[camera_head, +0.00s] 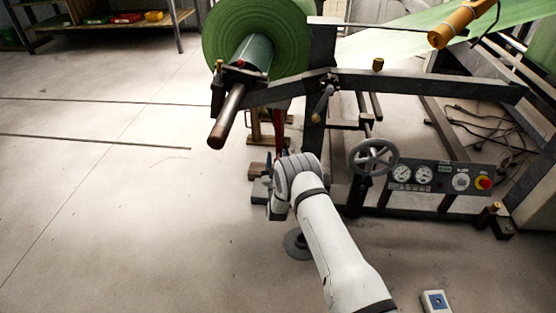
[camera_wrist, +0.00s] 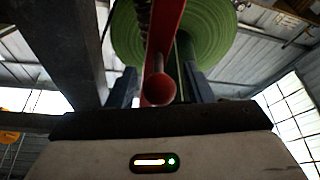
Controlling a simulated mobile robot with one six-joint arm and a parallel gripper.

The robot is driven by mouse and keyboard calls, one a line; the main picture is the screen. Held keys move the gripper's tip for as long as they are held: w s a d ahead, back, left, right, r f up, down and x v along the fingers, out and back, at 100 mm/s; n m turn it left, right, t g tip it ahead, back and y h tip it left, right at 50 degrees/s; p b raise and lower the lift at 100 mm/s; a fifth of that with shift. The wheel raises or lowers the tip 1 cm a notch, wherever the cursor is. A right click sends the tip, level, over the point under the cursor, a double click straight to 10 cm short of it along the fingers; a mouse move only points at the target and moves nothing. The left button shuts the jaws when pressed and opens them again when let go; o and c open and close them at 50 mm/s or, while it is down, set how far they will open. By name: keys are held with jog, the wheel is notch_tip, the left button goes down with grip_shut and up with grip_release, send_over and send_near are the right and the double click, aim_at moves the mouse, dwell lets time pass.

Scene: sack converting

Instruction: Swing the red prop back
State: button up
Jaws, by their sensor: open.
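The red prop (camera_wrist: 166,32) hangs down under the green roll in the wrist view, with a rounded red knob at its lower end. In the head view only a short red strip of the prop (camera_head: 278,120) shows, below the roll and beside the machine frame. My gripper (camera_wrist: 160,86) is open, with a dark finger on each side of the prop's lower end in the picture. I cannot tell how deep the prop sits between them. In the head view my gripper (camera_head: 276,160) is low by the frame, partly hidden by my wrist.
The green roll (camera_head: 243,28) sits on a shaft (camera_head: 228,115) that juts toward me. A dark frame beam (camera_head: 430,84), a handwheel (camera_head: 373,157) and a gauge panel (camera_head: 440,177) stand to the right. The floor at left is mostly clear.

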jog(key=shift+w+r, duration=0.15)
jog(key=shift+w, duration=0.15)
jog(key=shift+a, duration=0.15)
grip_shut()
